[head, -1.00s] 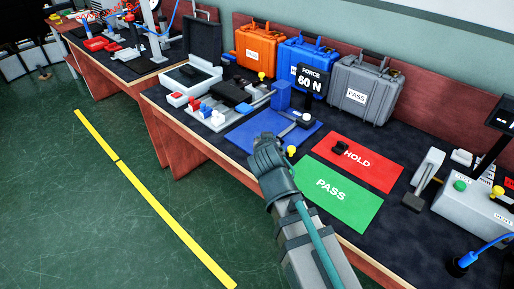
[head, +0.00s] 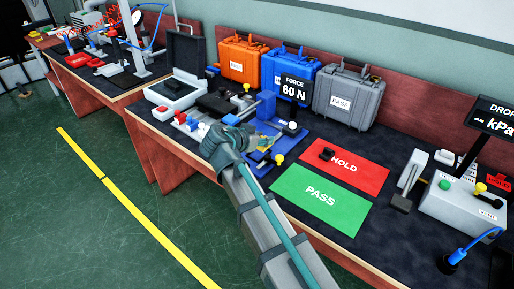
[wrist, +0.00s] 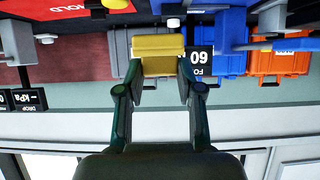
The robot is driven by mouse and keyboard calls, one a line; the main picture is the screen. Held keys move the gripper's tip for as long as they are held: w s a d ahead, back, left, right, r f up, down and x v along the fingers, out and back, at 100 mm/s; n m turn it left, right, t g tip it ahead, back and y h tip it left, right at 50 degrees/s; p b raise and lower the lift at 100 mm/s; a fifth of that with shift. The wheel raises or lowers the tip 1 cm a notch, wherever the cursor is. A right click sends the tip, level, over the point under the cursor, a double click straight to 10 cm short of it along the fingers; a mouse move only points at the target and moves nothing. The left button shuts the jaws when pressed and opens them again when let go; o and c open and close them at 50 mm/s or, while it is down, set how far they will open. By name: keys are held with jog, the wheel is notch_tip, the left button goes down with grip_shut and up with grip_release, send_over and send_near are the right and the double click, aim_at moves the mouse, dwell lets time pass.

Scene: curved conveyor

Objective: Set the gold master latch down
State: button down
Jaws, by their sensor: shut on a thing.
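The gold master latch (wrist: 158,46) is a gold block held between the two fingertips of my gripper (wrist: 160,78) in the wrist view, which looks upside down. In the head view my gripper (head: 246,140) is over the front edge of the bench beside the blue mat (head: 258,168). I cannot tell whether the latch touches anything below.
The green PASS mat (head: 320,198) and red HOLD mat (head: 352,172) lie to the right; a small dark part (head: 327,154) is on HOLD. Orange (head: 244,60), blue and grey (head: 348,97) cases line the back.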

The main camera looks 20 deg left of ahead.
send_over(257, 156)
notch_tip(257, 156, down, 7)
jog(key=shift+r, duration=0.15)
jog(key=shift+w+f+p, duration=0.1)
jog(key=shift+f+p, duration=0.35)
jog(key=shift+f, duration=1.2)
jog(key=shift+f, duration=0.2)
jog(key=c, duration=0.7)
grip_release()
jog(key=shift+r, duration=0.1)
jog(key=shift+c, duration=0.2)
jog(key=shift+r, duration=0.1)
